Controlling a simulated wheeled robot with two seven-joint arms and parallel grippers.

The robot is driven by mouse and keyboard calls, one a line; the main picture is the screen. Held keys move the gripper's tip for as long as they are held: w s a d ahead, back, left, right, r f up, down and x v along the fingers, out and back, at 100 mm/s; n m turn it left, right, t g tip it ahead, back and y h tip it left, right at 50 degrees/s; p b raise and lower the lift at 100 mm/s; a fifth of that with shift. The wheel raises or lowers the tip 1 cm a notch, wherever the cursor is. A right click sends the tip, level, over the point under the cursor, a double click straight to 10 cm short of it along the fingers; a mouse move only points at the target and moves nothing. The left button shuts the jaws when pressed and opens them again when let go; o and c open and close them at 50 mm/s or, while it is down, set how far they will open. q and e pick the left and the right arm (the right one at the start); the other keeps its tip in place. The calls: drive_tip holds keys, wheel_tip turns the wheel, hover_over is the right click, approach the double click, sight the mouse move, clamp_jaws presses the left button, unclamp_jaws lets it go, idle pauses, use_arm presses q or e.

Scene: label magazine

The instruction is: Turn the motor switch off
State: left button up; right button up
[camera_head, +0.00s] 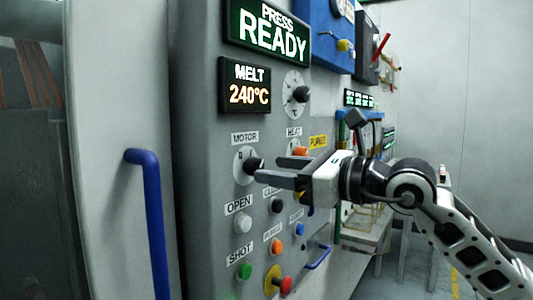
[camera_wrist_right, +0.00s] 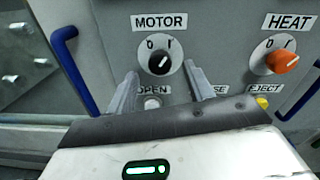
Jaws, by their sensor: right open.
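The motor switch (camera_head: 252,165) is a black rotary knob on a round white dial under the MOTOR label, on the grey panel. In the right wrist view, the knob (camera_wrist_right: 159,62) has a white pointer line slanting to the upper right, toward the right-hand mark; a 0 is at upper left. My right gripper (camera_head: 264,170) is open in front of the panel. In the right wrist view its fingers (camera_wrist_right: 160,75) stand left and right of the knob, slightly below it. I cannot tell whether they touch the dial. My left gripper is not in view.
The orange heat knob (camera_wrist_right: 281,62) is to the right of the motor switch. Several push buttons, such as the white open button (camera_head: 242,224), sit below. A blue handle (camera_head: 152,215) sticks out at left. Displays (camera_head: 266,33) are above.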

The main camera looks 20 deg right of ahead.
sight(260, 167)
use_arm(q)
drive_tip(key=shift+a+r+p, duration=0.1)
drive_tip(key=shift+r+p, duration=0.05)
drive_tip(key=shift+p, duration=0.2)
use_arm(e)
drive_tip(key=shift+x, duration=1.55)
drive_tip(key=shift+c, duration=0.3)
drive_tip(key=c, duration=0.9)
use_arm(q)
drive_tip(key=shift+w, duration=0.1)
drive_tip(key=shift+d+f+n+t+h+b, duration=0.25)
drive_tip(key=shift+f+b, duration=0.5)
drive_tip(key=shift+b, duration=1.2)
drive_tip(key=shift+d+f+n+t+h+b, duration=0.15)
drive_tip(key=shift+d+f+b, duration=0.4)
drive_tip(key=shift+b, duration=1.35)
use_arm(e)
drive_tip(key=shift+n, duration=6.8)
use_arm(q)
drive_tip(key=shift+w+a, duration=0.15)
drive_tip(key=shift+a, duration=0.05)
use_arm(e)
drive_tip(key=shift+h, duration=0.3)
